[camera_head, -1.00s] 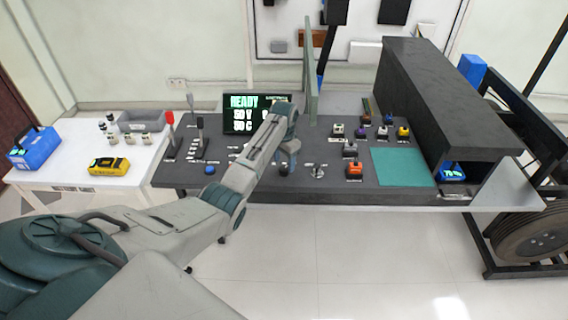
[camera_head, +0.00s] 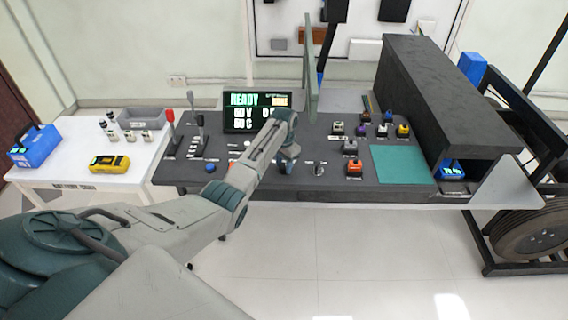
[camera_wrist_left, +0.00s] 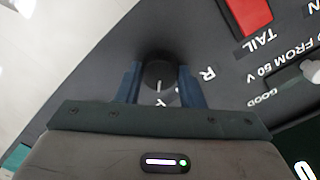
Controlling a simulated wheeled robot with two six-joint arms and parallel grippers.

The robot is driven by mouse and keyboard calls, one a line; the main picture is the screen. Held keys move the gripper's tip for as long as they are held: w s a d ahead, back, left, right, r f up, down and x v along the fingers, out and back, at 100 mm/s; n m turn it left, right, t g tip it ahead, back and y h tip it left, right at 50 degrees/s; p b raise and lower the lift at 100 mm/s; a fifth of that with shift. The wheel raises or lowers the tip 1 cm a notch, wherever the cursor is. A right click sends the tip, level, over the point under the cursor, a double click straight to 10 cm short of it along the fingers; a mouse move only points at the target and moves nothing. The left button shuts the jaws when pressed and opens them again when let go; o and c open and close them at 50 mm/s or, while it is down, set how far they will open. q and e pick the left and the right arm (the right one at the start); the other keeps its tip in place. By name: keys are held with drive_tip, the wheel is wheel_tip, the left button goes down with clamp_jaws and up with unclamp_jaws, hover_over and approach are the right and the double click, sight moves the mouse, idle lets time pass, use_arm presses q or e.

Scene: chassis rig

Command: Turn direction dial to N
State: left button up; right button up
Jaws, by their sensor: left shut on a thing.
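The direction dial (camera_wrist_left: 158,73) is a round black knob with a white line on its face, in the left wrist view. The line points toward the bottom of that picture. A white R (camera_wrist_left: 208,74) is printed to the dial's right; another letter below it is partly hidden. My left gripper (camera_wrist_left: 158,88) has its two blue fingers on either side of the dial and is shut on it. In the head view my left gripper (camera_head: 286,166) is low over the dark console (camera_head: 240,180), and it hides the dial there. My right gripper is not in view.
A display (camera_head: 256,112) reading READY stands behind my left arm. Levers (camera_head: 199,125), a blue button (camera_head: 210,167) and several coloured buttons are on the console. A green panel (camera_head: 311,65) rises near the gripper. A red part (camera_wrist_left: 248,14) is close by in the wrist view.

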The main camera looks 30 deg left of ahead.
sight(284, 165)
use_arm(q)
drive_tip(key=n+p, duration=0.2)
drive_tip(key=n, duration=0.1)
drive_tip(key=shift+r+p, duration=0.2)
drive_tip(key=shift+p, duration=0.1)
drive_tip(key=n+p, duration=0.1)
drive_tip(key=n, duration=0.2)
drive_tip(key=shift+n, duration=0.3)
drive_tip(key=shift+f+n+p, duration=0.15)
drive_tip(key=shift+n+p, duration=0.5)
drive_tip(key=shift+n, duration=0.35)
drive_tip(key=o, duration=1)
wheel_tip(284, 165, up, 11)
drive_tip(key=shift+f+b, duration=0.1)
drive_tip(key=shift+b, duration=0.9)
